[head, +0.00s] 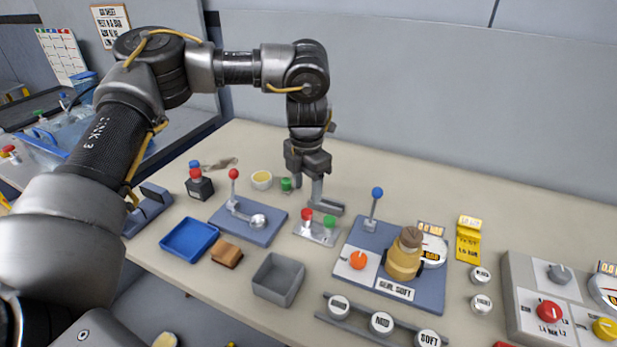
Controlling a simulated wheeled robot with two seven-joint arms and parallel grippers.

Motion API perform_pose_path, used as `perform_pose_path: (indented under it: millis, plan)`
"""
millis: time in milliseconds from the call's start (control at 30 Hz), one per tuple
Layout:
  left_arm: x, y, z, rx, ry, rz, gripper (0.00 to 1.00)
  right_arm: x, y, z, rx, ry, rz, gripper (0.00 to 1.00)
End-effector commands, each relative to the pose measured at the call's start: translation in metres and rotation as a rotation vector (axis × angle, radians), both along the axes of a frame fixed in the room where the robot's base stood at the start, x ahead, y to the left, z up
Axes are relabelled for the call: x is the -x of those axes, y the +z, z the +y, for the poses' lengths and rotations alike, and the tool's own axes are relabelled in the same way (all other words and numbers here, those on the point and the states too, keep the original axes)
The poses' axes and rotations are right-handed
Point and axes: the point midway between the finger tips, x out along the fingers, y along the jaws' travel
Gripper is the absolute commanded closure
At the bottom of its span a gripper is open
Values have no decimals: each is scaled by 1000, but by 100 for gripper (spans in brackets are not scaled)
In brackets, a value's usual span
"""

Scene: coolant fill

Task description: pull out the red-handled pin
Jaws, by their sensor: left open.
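A small grey metal block (318,235) on the bench carries a red-topped piece (307,215) on its left and a green-topped one (330,222) on its right. The red-topped piece looks like the red-handled pin; its shaft is too small to make out. It stands upright in the block. My left gripper (325,200) points down just behind the block, with its fingers apart and nothing between them. It appears close to the red and green tops but not around either. My right gripper is not in view.
A blue plate (262,233) with a red-ball lever (234,175) stands left. A larger blue plate (430,292) with a blue-ball lever (377,193) and tan bottle (404,257) stands right. A grey bin (278,282) and blue tray (189,240) are in front.

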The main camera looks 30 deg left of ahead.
Motion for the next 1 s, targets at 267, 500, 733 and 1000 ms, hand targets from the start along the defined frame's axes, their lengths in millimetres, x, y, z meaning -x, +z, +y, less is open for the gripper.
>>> perform_pose_path:
  millis: [267, 500, 733, 1000]
  plan:
    - [1, -49, 1, -2, 1, 4, 48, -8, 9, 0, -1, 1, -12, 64]
    - [1, -81, 0, 1, 2, 1, 48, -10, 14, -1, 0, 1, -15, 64]
    - [1, -92, 0, 0, 1, 0, 48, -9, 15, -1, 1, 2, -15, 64]
    - [1, -92, 0, 0, 1, 0, 54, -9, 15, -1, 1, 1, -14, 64]
